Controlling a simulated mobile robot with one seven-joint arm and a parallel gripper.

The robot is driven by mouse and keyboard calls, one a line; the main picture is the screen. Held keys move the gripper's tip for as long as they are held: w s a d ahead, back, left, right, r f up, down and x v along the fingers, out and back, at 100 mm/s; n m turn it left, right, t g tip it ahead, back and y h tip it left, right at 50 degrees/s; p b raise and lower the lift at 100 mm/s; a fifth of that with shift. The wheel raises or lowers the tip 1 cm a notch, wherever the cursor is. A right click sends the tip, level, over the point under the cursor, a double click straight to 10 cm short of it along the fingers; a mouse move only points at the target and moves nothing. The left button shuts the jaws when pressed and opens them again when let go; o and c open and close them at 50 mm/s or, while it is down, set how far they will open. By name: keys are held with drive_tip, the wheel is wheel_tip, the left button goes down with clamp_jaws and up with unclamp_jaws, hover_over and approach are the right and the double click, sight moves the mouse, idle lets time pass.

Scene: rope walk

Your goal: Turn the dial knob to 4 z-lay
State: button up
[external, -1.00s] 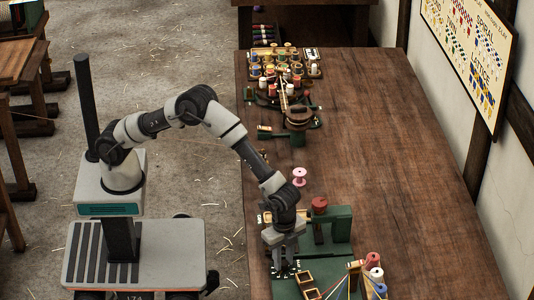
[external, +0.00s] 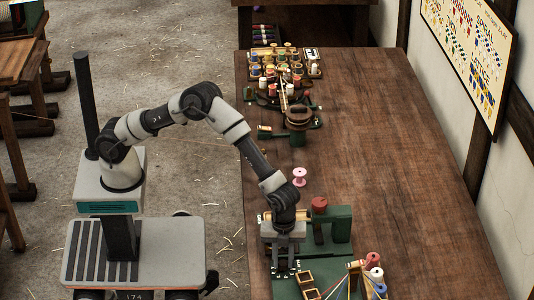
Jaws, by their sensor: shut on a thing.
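A green machine (external: 339,224) with a dark red spool on top stands at the near left edge of the bench. My gripper (external: 283,262) is at the left front of this machine, pointing down. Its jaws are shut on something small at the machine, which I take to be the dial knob. The knob itself is hidden by my gripper and wrist. The dial's marks and the knob's setting are too small or covered to read.
A pink spool (external: 299,176) stands just behind my wrist. Small wooden trays (external: 306,279) and a stand with coloured spools and threads (external: 372,272) are at the near end. Another spool-laden machine (external: 284,80) is far back. The bench's right side (external: 410,190) is clear.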

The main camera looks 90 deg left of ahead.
sight(283, 266)
idle(0.4)
drive_tip(key=o, duration=1)
drive_tip(key=shift+o, duration=0.2)
drive_tip(key=shift+r, duration=0.1)
wheel_tip(283, 266, up, 17)
drive_tip(key=p, duration=0.1)
drive_tip(key=shift+r, duration=0.15)
drive_tip(key=shift+s, duration=0.1)
